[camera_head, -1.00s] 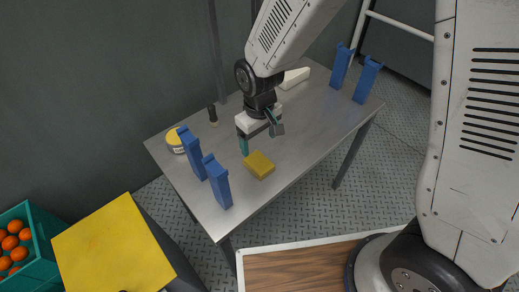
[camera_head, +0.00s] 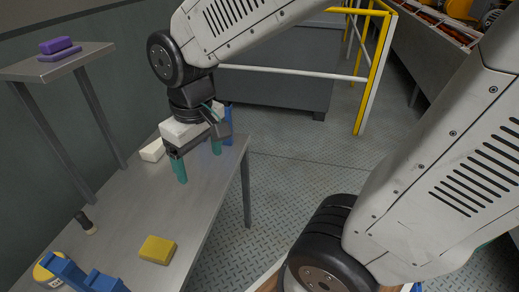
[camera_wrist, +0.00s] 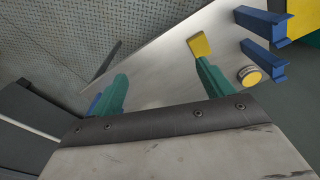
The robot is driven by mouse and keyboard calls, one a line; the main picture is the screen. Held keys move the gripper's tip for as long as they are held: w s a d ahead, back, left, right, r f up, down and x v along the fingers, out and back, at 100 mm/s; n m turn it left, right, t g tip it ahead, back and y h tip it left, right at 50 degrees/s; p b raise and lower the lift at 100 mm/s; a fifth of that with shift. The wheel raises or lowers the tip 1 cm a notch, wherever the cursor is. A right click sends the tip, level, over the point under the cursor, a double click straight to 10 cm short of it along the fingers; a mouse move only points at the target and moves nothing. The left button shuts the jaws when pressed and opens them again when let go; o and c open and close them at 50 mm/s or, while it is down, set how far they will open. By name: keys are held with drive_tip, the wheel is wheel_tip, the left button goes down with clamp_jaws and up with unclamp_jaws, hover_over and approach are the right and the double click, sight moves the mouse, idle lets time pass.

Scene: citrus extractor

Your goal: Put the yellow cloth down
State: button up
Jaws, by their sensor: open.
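The yellow cloth (camera_head: 157,250), a folded block, lies flat on the grey metal table (camera_head: 132,205) near its right edge. It also shows in the wrist view, at the top beyond the right finger (camera_wrist: 200,44). My gripper (camera_head: 198,166) is open and empty, with its teal fingers apart. It hangs above the far part of the table, well away from the cloth. The wrist view shows bare table between the fingers (camera_wrist: 160,78).
Blue brackets (camera_head: 85,276) and a round yellow-lidded tin (camera_head: 45,272) stand at the near left. A dark-handled brush (camera_head: 86,222) stands near the left edge. A white block (camera_head: 152,150) and another blue bracket (camera_head: 228,122) are close to my gripper. A shelf (camera_head: 60,62) holds purple items.

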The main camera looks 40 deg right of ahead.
drive_tip(key=s+d+r+m, duration=0.1)
drive_tip(key=s+d+r, duration=0.1)
drive_tip(key=s, duration=0.3)
drive_tip(key=s+d+r+m, duration=0.1)
drive_tip(key=s+d+r, duration=0.2)
drive_tip(key=s, duration=0.3)
drive_tip(key=shift+d+m, duration=0.4)
drive_tip(key=shift+d, duration=0.15)
drive_tip(key=shift+o, duration=0.6)
drive_tip(key=n, duration=0.7)
hover_over(156, 247)
drive_tip(key=shift+g, duration=0.4)
drive_tip(key=f, duration=2.6)
drive_tip(key=shift+w+d+f, duration=0.15)
drive_tip(key=shift+w+f, duration=0.05)
drive_tip(key=shift+f, duration=0.2)
drive_tip(key=f, duration=0.7)
drive_tip(key=shift+s+a+f, duration=0.1)
drive_tip(key=shift+a+f, duration=0.1)
drive_tip(key=shift+f, duration=0.1)
drive_tip(key=c, duration=1.2)
